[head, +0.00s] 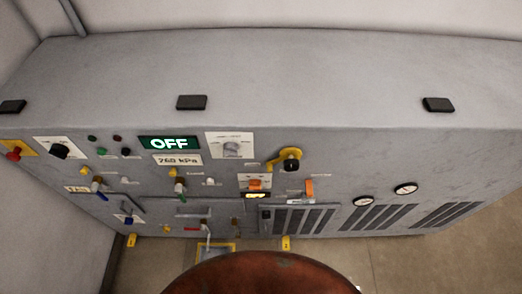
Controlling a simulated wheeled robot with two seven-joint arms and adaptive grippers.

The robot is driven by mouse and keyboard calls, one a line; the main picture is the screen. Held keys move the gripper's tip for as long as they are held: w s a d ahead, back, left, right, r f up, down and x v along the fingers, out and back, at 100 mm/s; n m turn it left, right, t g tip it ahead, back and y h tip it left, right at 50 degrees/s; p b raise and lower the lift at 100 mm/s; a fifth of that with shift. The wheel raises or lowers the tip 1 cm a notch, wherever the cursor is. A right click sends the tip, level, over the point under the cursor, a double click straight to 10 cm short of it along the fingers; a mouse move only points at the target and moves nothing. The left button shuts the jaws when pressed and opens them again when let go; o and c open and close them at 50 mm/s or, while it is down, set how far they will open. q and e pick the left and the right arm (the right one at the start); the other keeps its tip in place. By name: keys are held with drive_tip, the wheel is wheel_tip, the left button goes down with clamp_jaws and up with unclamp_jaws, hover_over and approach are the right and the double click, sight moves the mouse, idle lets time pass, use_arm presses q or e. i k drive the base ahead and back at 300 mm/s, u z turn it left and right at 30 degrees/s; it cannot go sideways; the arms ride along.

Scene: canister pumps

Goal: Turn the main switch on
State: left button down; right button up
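A grey control cabinet front carries several switches, and the labels are too small to read, so I cannot tell which is the main switch. A black rotary knob (59,151) sits on a white plate at the left. A grey knob (231,148) sits on another white plate near the middle. A black round part with a yellow handle (290,159) is to its right. A green display (169,143) reads OFF. Neither of my grippers is in view.
A red button (14,154) on a yellow plate is at the far left. Orange switches (310,187), small levers and round gauges (405,188) cover the front. A rusty red-brown rounded surface (260,275) fills the bottom middle. Tan floor (450,265) is clear at the lower right.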

sight(60, 151)
drive_tip(key=u, duration=1.8)
